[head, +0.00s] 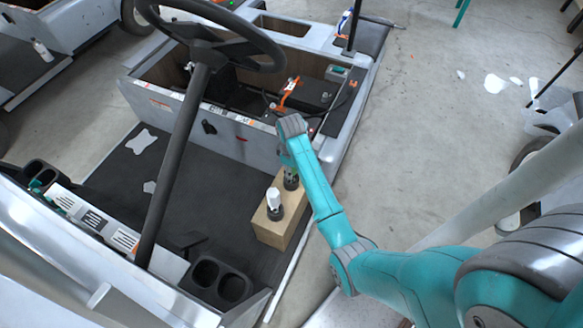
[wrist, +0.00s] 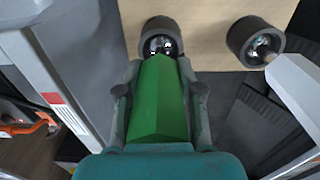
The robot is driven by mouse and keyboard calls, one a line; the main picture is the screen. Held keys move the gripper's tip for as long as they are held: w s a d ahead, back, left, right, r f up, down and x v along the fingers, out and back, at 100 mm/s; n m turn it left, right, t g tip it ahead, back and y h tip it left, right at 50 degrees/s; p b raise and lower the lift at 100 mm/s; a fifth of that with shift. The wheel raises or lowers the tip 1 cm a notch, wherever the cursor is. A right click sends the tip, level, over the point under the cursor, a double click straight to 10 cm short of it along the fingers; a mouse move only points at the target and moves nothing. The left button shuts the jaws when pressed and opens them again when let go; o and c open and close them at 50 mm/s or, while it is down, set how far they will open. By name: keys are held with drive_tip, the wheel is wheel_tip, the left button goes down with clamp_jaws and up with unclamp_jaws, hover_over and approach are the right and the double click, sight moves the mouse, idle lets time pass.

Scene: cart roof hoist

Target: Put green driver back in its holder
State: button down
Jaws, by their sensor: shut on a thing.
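The green driver (wrist: 158,105) lies between the two fingers of my gripper (wrist: 160,78), which is shut on its handle. Its front end points at a dark round holder (wrist: 157,27) on a wooden block (wrist: 205,25). Shiny metal shows inside that holder ring, and I cannot tell how deep the driver's shaft sits in it. In the head view my gripper (head: 290,163) is directly above the block (head: 270,232), and the driver is mostly hidden by it.
A second dark holder (wrist: 250,42) on the block carries a white-handled tool (head: 273,198), close beside my gripper. The block stands on the cart's dark floor (head: 190,190). The steering wheel (head: 210,35) and its column are to the left. Open concrete floor (head: 430,140) lies to the right.

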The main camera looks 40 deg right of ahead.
drive_tip(key=c, duration=0.7)
unclamp_jaws()
drive_tip(key=shift+o, duration=0.2)
wheel_tip(320, 180, up, 7)
drive_tip(key=shift+r, duration=0.2)
